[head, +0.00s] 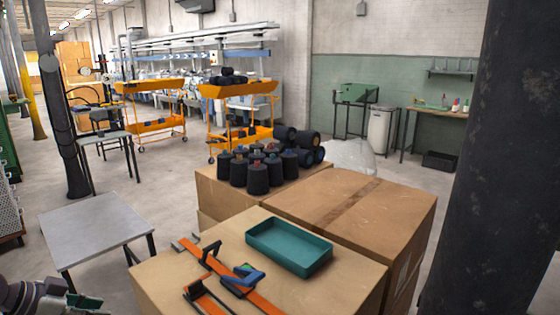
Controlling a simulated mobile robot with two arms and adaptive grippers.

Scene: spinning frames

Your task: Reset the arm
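Part of my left arm shows at the bottom left corner of the head view. Its gripper (80,301) is cut by the lower edge, with a dark part and a green part in sight, beside the grey table. Whether its fingers are open or shut is unclear. I see nothing held in the visible part. My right arm and gripper are outside the view.
A teal tray (290,247) and orange bar clamps (225,266) lie on the near cardboard box (345,287). Dark thread cones (257,180) stand on the box behind. A grey table (95,226) stands left. A dark column (495,160) blocks the right.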

